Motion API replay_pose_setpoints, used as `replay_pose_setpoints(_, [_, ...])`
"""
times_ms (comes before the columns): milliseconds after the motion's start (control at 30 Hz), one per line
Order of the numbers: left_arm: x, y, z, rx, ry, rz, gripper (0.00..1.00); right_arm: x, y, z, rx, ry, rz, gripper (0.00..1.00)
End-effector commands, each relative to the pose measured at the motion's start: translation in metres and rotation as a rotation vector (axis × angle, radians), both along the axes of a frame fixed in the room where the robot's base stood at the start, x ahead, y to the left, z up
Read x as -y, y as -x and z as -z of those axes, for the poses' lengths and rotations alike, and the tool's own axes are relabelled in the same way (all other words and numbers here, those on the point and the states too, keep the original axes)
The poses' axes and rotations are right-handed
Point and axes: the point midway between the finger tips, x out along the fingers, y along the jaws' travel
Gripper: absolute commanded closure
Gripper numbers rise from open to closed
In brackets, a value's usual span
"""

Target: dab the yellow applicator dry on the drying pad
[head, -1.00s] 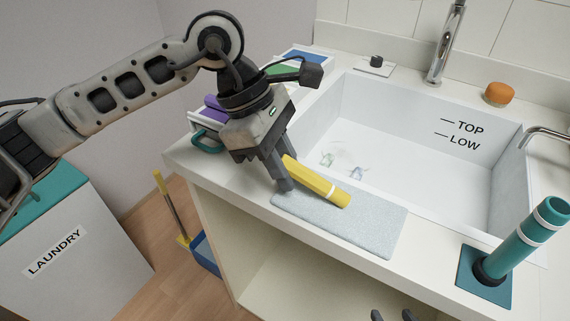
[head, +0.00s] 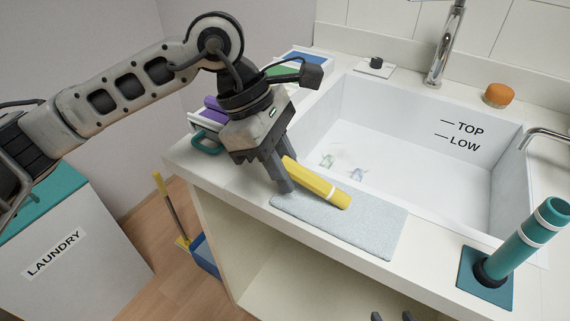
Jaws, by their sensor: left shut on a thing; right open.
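The yellow applicator (head: 320,185) is a thick yellow stick with a pale band near its lower right end. My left gripper (head: 284,178) is shut on its upper left end and holds it tilted over the drying pad. The drying pad (head: 365,232) is a light grey-blue rectangle on the counter's front edge. The applicator's lower end is at the pad's upper middle; I cannot tell whether it touches. My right gripper (head: 391,317) shows only as two dark, separated fingertips at the bottom edge; it is open.
The white sink (head: 400,150) behind the pad holds small clear items. A teal cylinder (head: 520,245) leans in a holder at right. An orange round item (head: 498,95) and the tap (head: 443,45) stand behind. Trays with coloured items (head: 300,58) lie at the left.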

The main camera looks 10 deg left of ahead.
Motion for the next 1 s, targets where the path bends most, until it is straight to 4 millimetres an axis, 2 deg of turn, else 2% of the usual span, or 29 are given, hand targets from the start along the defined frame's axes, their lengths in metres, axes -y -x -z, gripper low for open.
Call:
replay_pose_setpoints(367, [-0.001,0.001,0.0,-0.005,-0.007,0.002,1.0,0.0,0.0,-0.002,0.0,0.0,0.0,0.54])
replay_pose_setpoints(1000, [0.0,0.0,-0.053,-0.001,-0.001,0.0,1.0,0.0,0.0,-0.03,0.001,0.0,0.0,0.54])
